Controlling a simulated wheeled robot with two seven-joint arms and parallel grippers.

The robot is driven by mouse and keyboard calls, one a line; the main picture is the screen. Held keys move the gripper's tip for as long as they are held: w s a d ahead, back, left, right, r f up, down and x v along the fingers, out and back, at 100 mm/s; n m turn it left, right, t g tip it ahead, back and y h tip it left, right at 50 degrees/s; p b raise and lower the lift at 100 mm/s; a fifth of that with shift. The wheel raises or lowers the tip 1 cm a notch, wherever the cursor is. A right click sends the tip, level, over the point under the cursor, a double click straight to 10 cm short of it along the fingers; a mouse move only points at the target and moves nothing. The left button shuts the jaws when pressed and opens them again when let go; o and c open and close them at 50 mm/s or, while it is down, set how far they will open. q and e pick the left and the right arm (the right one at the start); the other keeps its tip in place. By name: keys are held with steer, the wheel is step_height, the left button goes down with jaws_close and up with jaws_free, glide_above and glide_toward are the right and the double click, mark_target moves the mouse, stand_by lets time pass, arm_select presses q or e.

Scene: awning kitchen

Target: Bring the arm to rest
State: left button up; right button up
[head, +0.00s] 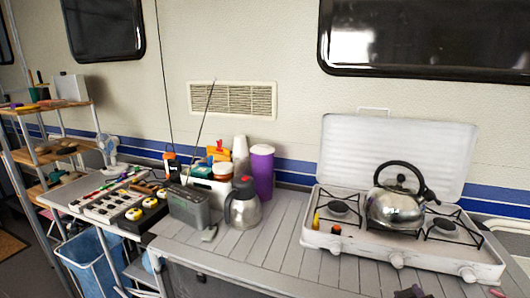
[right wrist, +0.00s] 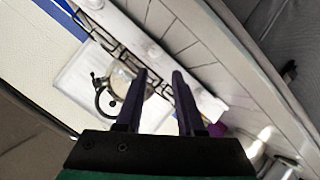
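My right gripper (right wrist: 159,76) shows in the right wrist view with its two dark fingers apart and nothing between them. Beyond the fingers is the white camping stove, its front edge (right wrist: 135,32) showing, with the steel kettle (right wrist: 126,78) on it. In the head view, a small dark shape (head: 410,291) at the bottom edge may be part of my right gripper; I cannot tell. My left gripper is in neither view.
The stove (head: 345,240) with its lid up and the kettle (head: 395,208) stand at the right of the slatted counter (head: 265,245). A steel jug (head: 243,208), a grey radio (head: 190,207) and a purple cup (head: 262,172) stand left. The counter's middle is clear.

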steer(key=s+a+f+g+y, duration=0.3)
steer(key=s+a+f+g, duration=0.1)
steer(key=s+f, duration=0.4)
steer(key=s+a+f+g+y, duration=0.35)
steer(key=s+f, duration=0.25)
steer(key=f, duration=0.4)
step_height(320, 180, down, 19)
steer(key=s+d+f+g, duration=0.2)
steer(key=s+d+f, duration=0.1)
steer(key=s+f, duration=1.4)
steer(key=shift+s+f, duration=0.25)
steer(key=shift+s, duration=0.5)
steer(key=shift+h, duration=0.25)
